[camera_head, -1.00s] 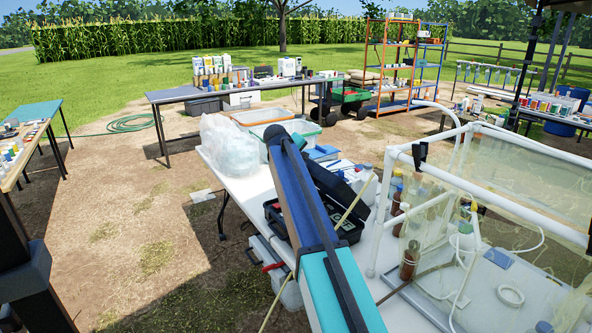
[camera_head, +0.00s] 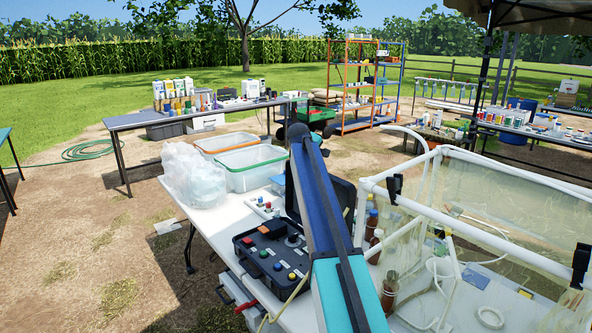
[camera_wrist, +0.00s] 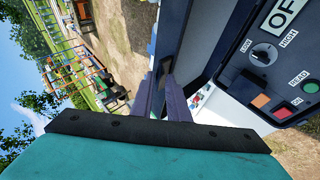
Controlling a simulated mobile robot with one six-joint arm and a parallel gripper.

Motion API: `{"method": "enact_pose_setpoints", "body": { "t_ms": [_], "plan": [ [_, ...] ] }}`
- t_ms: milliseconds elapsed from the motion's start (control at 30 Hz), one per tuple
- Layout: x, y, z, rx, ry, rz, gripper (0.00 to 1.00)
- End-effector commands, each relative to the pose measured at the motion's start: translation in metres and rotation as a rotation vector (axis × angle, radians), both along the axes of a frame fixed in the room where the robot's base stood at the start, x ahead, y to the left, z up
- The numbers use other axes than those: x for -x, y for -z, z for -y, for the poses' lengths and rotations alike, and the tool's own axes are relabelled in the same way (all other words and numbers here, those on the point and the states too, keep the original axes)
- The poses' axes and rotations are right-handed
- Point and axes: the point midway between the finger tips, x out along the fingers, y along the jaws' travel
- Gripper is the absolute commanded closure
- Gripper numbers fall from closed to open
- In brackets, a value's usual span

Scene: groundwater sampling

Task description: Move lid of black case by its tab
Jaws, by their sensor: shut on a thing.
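The black case (camera_head: 268,262) stands open on the white table, its panel of colored buttons and knobs facing up at the left of my arm. Its dark lid (camera_head: 341,196) is raised at the back, partly hidden behind my arm. In the wrist view, the lid (camera_wrist: 205,35) runs beside the case panel (camera_wrist: 278,72), which has a dial and lit-looking buttons. My gripper (camera_wrist: 166,88) is shut on the small dark tab (camera_wrist: 167,79) at the lid's edge. In the head view my arm hides the fingers and the tab.
Clear bins (camera_head: 250,168) and a plastic bag bundle (camera_head: 194,174) sit behind the case on the white table (camera_head: 212,218). A white pipe frame (camera_head: 404,187) with plastic sheeting and brown bottles (camera_head: 389,291) stands close to my arm's right. Open ground lies left of the table.

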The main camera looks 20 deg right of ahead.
Motion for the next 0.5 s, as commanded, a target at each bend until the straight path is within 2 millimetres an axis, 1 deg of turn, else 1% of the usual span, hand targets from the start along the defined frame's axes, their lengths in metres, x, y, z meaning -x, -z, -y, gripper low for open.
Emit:
{"method": "enact_pose_setpoints", "body": {
  "t_ms": [33, 100, 200, 333, 367, 500],
  "plan": [
    [-0.001, -0.001, 0.015, 0.006, 0.007, -0.004, 1.0],
    [-0.003, -0.001, 0.027, 0.008, 0.008, -0.004, 1.0],
    [-0.006, 0.0, 0.039, 0.007, 0.009, -0.003, 1.0],
    [-0.007, 0.0, 0.052, 0.006, 0.011, 0.0, 1.0],
    [-0.007, 0.001, 0.051, 0.005, 0.011, -0.001, 0.97],
    [-0.006, 0.001, 0.052, 0.004, 0.013, -0.001, 0.73]
  ]
}}
